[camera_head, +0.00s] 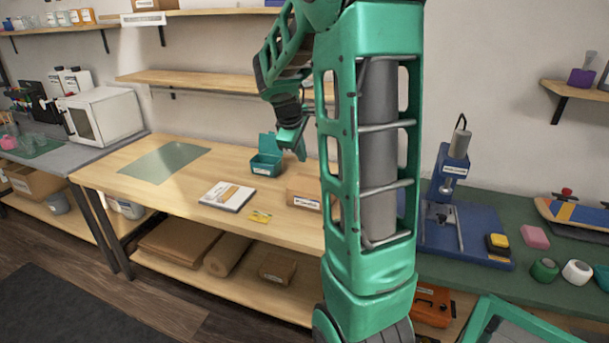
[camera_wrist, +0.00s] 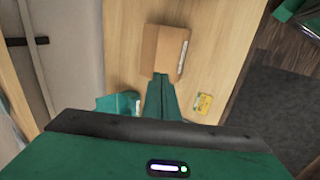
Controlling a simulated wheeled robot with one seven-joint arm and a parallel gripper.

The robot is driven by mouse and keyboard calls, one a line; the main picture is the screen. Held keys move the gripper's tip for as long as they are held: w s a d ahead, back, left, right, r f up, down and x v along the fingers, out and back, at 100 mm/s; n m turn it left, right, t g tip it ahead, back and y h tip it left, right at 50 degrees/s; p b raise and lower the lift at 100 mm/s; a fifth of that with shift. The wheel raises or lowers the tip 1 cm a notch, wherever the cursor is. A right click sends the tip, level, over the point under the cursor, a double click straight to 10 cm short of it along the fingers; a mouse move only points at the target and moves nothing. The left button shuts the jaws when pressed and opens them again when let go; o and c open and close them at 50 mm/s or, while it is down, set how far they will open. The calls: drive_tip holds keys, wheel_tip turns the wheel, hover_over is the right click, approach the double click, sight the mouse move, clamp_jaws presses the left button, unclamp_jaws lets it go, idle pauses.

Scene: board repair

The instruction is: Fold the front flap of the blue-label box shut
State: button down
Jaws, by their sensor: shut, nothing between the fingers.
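A brown cardboard box (camera_head: 303,192) stands on the wooden workbench, partly hidden behind my arm in the head view. A pale label is on its front; its colour is too small to tell. In the wrist view the box (camera_wrist: 165,52) lies just beyond my fingertips, with its label on the right side. I cannot tell how its front flap stands. My gripper (camera_head: 300,153) points down above the bench, behind and above the box in the head view. Its green fingers (camera_wrist: 160,78) are together and empty in the wrist view; contact with the box cannot be told.
A teal bin (camera_head: 266,168) with a raised lid stands left of the box. A green mat (camera_head: 165,162) lies left. A blue press (camera_head: 450,190) stands right.

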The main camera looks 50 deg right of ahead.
sight(310, 181)
drive_tip(key=x, duration=1.4)
